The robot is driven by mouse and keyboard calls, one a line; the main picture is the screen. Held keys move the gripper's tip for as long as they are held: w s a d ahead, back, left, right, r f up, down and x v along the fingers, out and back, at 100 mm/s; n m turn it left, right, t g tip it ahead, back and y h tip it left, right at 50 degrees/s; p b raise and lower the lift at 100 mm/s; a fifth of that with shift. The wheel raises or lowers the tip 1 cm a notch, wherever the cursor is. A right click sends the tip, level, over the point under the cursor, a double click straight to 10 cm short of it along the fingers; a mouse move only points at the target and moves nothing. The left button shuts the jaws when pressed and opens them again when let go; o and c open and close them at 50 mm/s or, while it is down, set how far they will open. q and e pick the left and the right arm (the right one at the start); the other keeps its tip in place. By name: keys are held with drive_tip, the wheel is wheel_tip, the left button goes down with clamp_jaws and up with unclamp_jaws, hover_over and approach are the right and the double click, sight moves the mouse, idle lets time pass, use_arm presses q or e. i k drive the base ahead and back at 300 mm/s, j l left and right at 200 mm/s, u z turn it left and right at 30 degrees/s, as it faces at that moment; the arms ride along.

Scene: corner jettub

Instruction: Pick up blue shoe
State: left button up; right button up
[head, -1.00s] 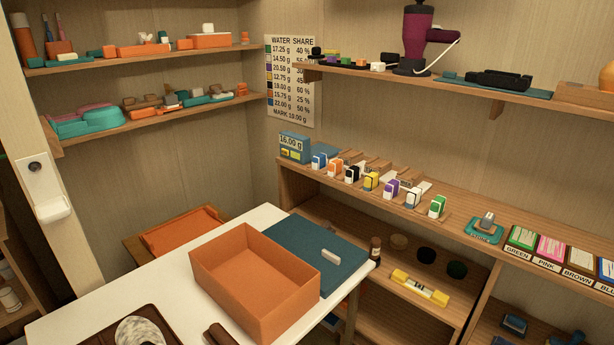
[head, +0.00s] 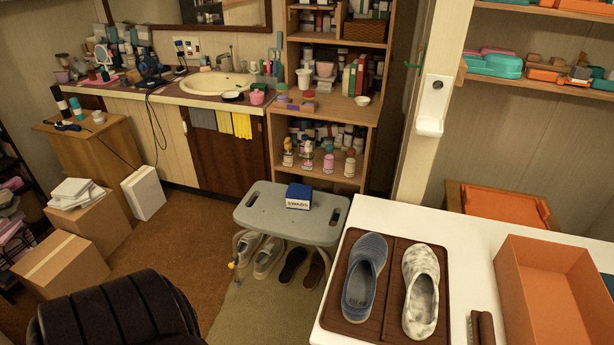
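A blue shoe (head: 365,276) lies on the left half of a dark brown tray (head: 392,291) on the white table, its opening facing up. A white and grey mottled shoe (head: 421,292) lies beside it on the tray's right half. The two shoes are apart, with a tray divider between them. Neither of my grippers shows in the head view.
An orange box (head: 548,290) and a brown brush (head: 482,328) are on the white table (head: 466,243) right of the tray. A grey-green stool (head: 290,214) with a blue box (head: 299,196) on top stands left of the table, with several shoes beneath. Cardboard boxes (head: 65,267) stand on the floor at left.

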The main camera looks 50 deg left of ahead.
sight(367, 257)
drive_tip(key=u, duration=0.95)
drive_tip(key=j+z, duration=0.15)
drive_tip(key=j, duration=0.15)
drive_tip(key=i+j+z, duration=0.15)
drive_tip(key=j, duration=0.15)
